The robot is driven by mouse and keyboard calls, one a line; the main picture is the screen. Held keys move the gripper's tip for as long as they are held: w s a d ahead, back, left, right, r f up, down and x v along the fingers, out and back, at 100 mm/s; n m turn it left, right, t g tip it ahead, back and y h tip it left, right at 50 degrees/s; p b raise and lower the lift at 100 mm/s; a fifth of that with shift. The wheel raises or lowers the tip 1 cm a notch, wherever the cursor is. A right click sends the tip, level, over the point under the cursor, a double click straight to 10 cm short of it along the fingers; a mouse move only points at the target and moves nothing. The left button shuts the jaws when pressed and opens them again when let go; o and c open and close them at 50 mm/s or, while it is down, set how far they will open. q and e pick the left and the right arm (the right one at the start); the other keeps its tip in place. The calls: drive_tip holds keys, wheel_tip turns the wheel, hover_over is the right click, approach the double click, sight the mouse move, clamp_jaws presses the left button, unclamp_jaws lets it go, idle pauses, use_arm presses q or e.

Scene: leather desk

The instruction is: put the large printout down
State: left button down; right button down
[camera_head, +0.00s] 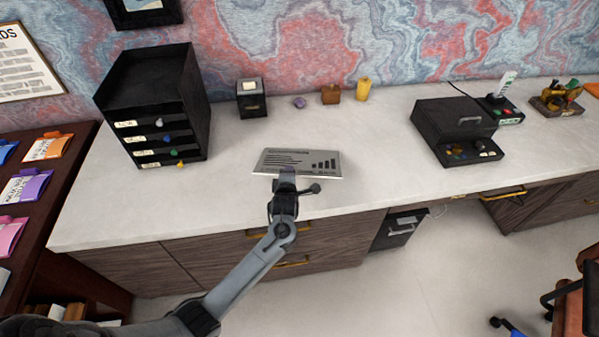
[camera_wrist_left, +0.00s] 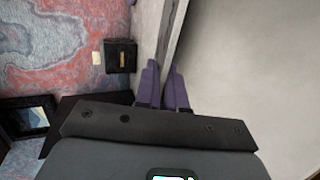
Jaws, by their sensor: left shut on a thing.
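The large printout (camera_head: 297,161), a grey sheet with dark text lines and a small bar chart, is near the front middle of the white desk in the head view. My left gripper (camera_head: 286,176) is shut on its near edge. The printout looks roughly level; I cannot tell whether it touches the desk top or hovers just above it. In the left wrist view the purple fingertips (camera_wrist_left: 163,86) are close together, with a thin pale strip beyond them that may be the sheet edge-on. My right gripper is not in view.
A black drawer unit (camera_head: 157,105) stands left on the desk (camera_head: 380,130). A small black box (camera_head: 251,98) and little items stand at the back. A black case (camera_head: 457,131) is at right. Desk top around the printout is clear; the front edge is close.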

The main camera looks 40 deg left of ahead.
use_arm(q)
drive_tip(key=c, duration=1.4)
unclamp_jaws()
drive_tip(key=shift+s+d+r+p, duration=0.25)
drive_tip(key=shift+s+r+p, duration=0.1)
drive_tip(key=shift+p, duration=0.3)
drive_tip(key=p+v, duration=0.5)
drive_tip(key=v, duration=0.2)
drive_tip(key=shift+f, duration=0.2)
drive_tip(key=shift+p, duration=0.3)
